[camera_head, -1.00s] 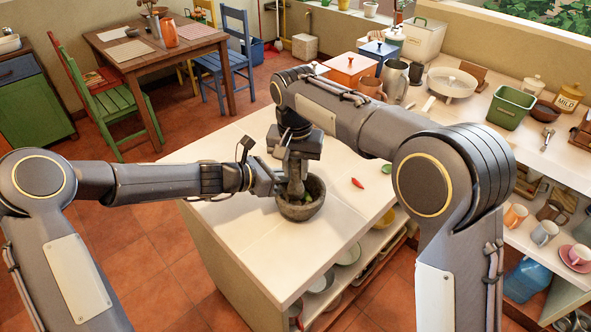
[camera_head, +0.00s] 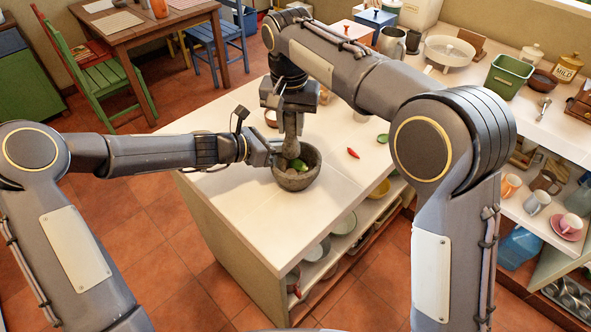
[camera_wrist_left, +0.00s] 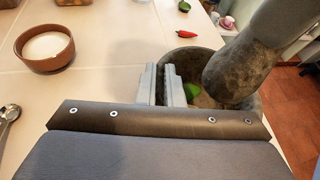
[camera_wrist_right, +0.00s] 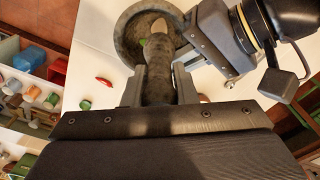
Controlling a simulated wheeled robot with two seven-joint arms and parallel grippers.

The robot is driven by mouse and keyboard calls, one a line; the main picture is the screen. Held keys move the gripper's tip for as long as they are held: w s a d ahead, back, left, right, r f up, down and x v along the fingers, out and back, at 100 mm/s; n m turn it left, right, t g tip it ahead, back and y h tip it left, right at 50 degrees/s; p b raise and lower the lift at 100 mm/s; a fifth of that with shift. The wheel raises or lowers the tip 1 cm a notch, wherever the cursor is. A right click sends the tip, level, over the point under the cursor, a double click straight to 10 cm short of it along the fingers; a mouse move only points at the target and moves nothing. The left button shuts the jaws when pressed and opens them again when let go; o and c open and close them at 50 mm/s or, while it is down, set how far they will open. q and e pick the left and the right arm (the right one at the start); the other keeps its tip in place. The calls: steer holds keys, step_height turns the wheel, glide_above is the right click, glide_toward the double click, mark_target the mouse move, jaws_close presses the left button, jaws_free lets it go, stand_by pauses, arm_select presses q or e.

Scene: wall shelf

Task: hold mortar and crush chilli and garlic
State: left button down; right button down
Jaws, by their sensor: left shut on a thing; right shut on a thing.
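A grey stone mortar (camera_head: 297,181) stands upright on the white counter, with something green and pale pieces inside. It also shows in the left wrist view (camera_wrist_left: 240,107) and the right wrist view (camera_wrist_right: 130,30). My left gripper (camera_head: 272,158) is shut on the mortar's rim at its left side. My right gripper (camera_head: 291,108) is above the mortar, shut on the stone pestle (camera_head: 290,138). The pestle is near upright, its lower end inside the mortar; the left wrist view (camera_wrist_left: 238,70) shows its thick end over the bowl. A red chilli (camera_head: 353,153) lies on the counter right of the mortar.
A green item (camera_head: 382,138) lies near the chilli. A brown bowl of white stuff (camera_wrist_left: 45,47) stands on the counter, left of the mortar in the left wrist view. The counter's front left is clear. A crowded side counter (camera_head: 470,95) stands at the right.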

steer(key=shift+r, duration=0.8)
arm_select(q)
steer(key=c, duration=1.5)
jaws_free()
steer(key=shift+a, duration=0.1)
steer(key=v, duration=1.2)
